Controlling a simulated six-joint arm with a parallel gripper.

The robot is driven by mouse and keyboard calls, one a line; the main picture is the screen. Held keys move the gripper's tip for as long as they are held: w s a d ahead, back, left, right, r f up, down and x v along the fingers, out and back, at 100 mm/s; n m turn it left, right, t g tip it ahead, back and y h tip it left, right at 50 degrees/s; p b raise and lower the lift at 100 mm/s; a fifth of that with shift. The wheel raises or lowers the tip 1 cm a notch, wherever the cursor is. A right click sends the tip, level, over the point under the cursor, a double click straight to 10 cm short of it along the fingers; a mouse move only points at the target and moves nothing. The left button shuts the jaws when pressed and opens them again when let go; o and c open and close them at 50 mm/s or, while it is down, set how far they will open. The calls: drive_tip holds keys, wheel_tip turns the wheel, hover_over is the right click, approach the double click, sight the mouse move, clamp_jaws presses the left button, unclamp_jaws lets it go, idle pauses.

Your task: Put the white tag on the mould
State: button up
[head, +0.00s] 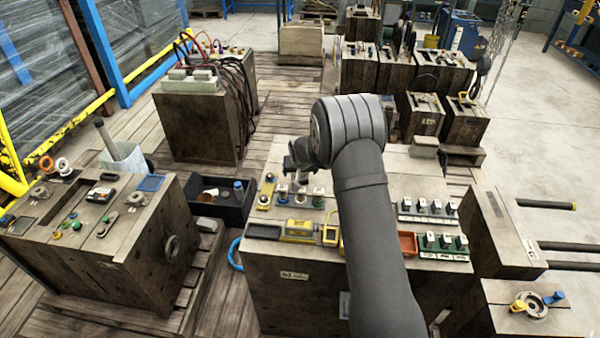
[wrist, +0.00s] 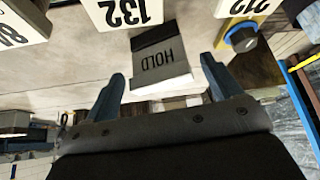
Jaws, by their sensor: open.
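In the wrist view, a block-like tag marked HOLD (wrist: 162,60), with a grey lettered face, a dark band and a white edge, is beyond and between my fingertips. White number tags reading 132 (wrist: 124,12) and 212 (wrist: 243,6) are at the top edge. I cannot tell which is the task's white tag. My gripper (wrist: 162,72) is open, its two blue fingers apart with nothing between them. In the head view my arm hides most of it. A brown mould block (head: 290,300) stands below it, with small white-topped pieces (head: 318,192) on top; which mould is meant is unclear.
A dark bin (head: 235,213) and another block (head: 90,270) stand left. The block's rear top (head: 400,172) is mostly clear.

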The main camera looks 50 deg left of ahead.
drive_tip(key=v, duration=1.1)
drive_tip(key=shift+s+r, duration=0.2)
drive_tip(key=shift+d, duration=0.1)
drive_tip(key=x, duration=1.2)
drive_tip(key=shift+w+f, duration=0.1)
drive_tip(key=shift+f, duration=0.05)
drive_tip(key=shift+r, duration=1)
